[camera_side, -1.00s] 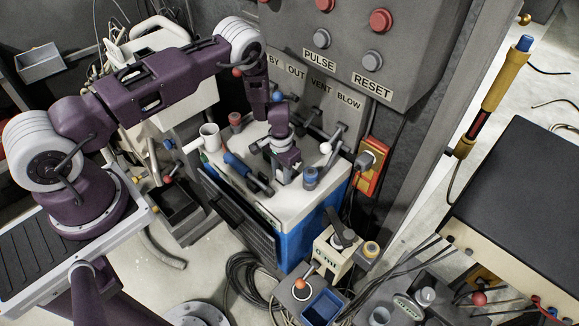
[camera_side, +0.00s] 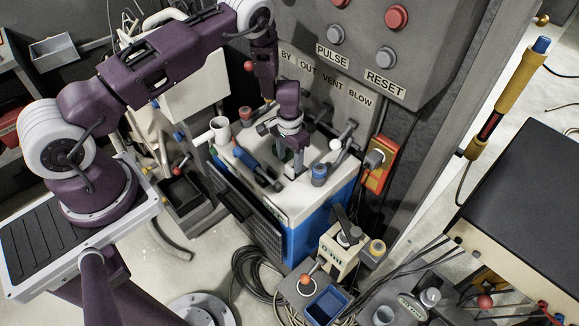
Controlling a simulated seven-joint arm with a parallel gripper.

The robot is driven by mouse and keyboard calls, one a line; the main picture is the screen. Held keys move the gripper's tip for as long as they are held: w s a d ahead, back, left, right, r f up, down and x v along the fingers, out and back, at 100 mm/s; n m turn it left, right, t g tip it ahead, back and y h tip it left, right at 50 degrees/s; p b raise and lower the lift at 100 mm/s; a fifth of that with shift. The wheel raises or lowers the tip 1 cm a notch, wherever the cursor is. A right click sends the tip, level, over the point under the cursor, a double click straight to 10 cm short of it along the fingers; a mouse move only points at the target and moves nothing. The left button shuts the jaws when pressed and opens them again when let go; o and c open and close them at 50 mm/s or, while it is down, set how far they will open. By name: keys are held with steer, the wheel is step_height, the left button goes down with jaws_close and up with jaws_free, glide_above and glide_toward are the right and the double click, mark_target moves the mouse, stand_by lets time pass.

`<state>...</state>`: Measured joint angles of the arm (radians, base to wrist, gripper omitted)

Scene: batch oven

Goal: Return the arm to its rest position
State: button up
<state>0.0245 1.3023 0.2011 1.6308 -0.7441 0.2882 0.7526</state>
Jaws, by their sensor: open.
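My gripper (camera_side: 298,166) hangs from the purple arm, pointing down over the white top of the blue-sided batch oven (camera_side: 309,205).
A white mug (camera_side: 220,130), a blue-handled tool (camera_side: 246,158) and a blue-capped knob (camera_side: 319,174) surround my gripper on the oven top. A grey control panel (camera_side: 375,35) overhangs behind. An orange socket box (camera_side: 379,164) is to the right. Cables (camera_side: 252,272) lie below.

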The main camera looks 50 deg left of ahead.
step_height(320, 180, up, 2)
steer(key=shift+r, duration=0.1)
steer(key=s+d+r+t+h, duration=0.1)
steer(key=s+d+r, duration=0.15)
steer(key=r, duration=1.25)
steer(key=s+d+r+t+h, duration=0.1)
steer(key=d+r, duration=0.3)
steer(key=r, duration=1)
steer(key=s+r+t, duration=0.2)
steer(key=s+r, duration=0.8)
steer(key=s+r+t+y, duration=0.1)
steer(key=s+r+y, duration=0.1)
steer(key=s, duration=1.3)
steer(key=shift+s+a+r+t, duration=0.3)
steer(key=shift+s+a+r, duration=0.05)
steer(key=shift+s+a, duration=0.1)
